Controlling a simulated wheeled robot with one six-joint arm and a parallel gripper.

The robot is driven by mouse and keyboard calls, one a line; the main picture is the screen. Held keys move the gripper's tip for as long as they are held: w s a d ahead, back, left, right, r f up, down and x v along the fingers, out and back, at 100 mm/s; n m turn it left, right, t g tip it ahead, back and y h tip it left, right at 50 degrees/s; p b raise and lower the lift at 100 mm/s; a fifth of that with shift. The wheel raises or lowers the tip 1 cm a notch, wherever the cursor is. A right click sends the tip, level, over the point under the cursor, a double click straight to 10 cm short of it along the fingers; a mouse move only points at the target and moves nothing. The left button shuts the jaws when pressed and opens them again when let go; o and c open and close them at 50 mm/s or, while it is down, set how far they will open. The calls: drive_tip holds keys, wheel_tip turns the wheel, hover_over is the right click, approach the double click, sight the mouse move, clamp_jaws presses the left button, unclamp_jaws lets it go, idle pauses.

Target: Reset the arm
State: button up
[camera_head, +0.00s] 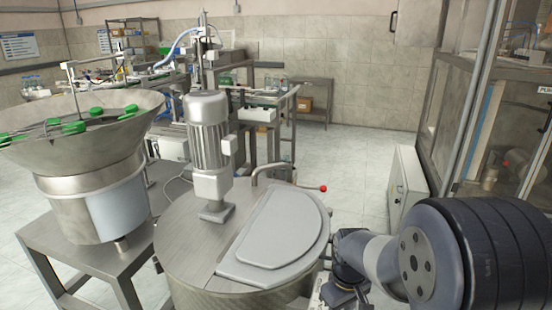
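My arm (400,258) reaches in from the lower right corner, with a thick black and grey joint nearest the camera. Its thinner end points down beside the right edge of the steel tank (190,250). My gripper's fingers are cut off or hidden at the bottom edge, so their opening cannot be seen. The tank's lid (285,228) is a grey half-round hatch lying closed on the top. Whether the arm touches the tank cannot be told.
A motor (208,140) stands on the tank. A red-knobbed lever (322,188) sticks out behind the lid. A steel feeder bowl (90,150) with green caps (75,128) stands at left. A glass-walled cabinet (490,130) stands at right. Tiled floor (350,160) is free behind the tank.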

drive_tip(key=n, duration=0.5)
drive_tip(key=shift+r, duration=0.2)
drive_tip(key=n+p, duration=0.1)
drive_tip(key=n, duration=0.2)
drive_tip(key=shift+n, duration=0.4)
drive_tip(key=n, duration=0.4)
drive_tip(key=shift+n+p, duration=0.3)
drive_tip(key=shift+n, duration=0.1)
drive_tip(key=n, duration=0.4)
drive_tip(key=shift+p, duration=0.35)
drive_tip(key=shift+w+r, duration=0.1)
drive_tip(key=shift+r, duration=0.9)
